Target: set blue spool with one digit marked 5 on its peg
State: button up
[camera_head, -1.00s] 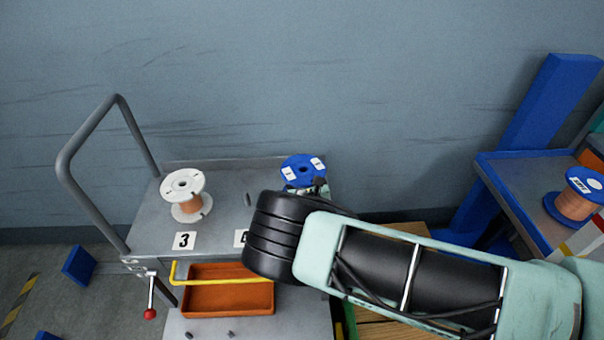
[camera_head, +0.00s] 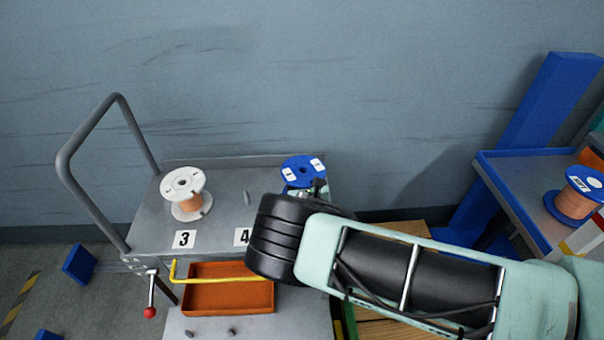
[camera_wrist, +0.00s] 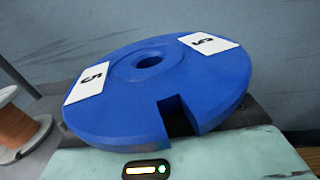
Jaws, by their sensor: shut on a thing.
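A blue spool (camera_head: 303,170) is at the right end of the cart's top shelf, largely behind my arm in the head view. In the wrist view the blue spool (camera_wrist: 150,85) fills the middle; its flange has a centre hole, a notch at the near edge and two white labels reading 5. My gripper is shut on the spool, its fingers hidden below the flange. A bare peg (camera_head: 247,198) stands on the shelf behind the label 4 (camera_head: 242,237). Any peg under the blue spool is hidden, so I cannot tell whether the spool is seated.
A white spool (camera_head: 184,194) with copper wire stands behind label 3 (camera_head: 184,239). An orange tray (camera_head: 230,296) lies below, with a yellow bar across it. Another blue spool (camera_head: 577,195) stands on the blue rack at right. A grey handle (camera_head: 75,138) rises at left.

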jog(key=shift+f+b, duration=0.5)
jog(key=shift+f, duration=0.5)
jog(key=shift+f, duration=0.15)
jog(key=shift+f, duration=0.15)
dwell(0.5)
jog(key=o, duration=1.5)
jog(key=shift+f, duration=0.1)
jog(key=shift+c, duration=0.2)
jog(key=s, duration=0.5)
jog(key=s+d, duration=0.1)
jog(key=s, duration=0.5)
jog(key=s+d, duration=0.1)
jog(key=s, duration=0.5)
jog(key=shift+s+d, duration=0.15)
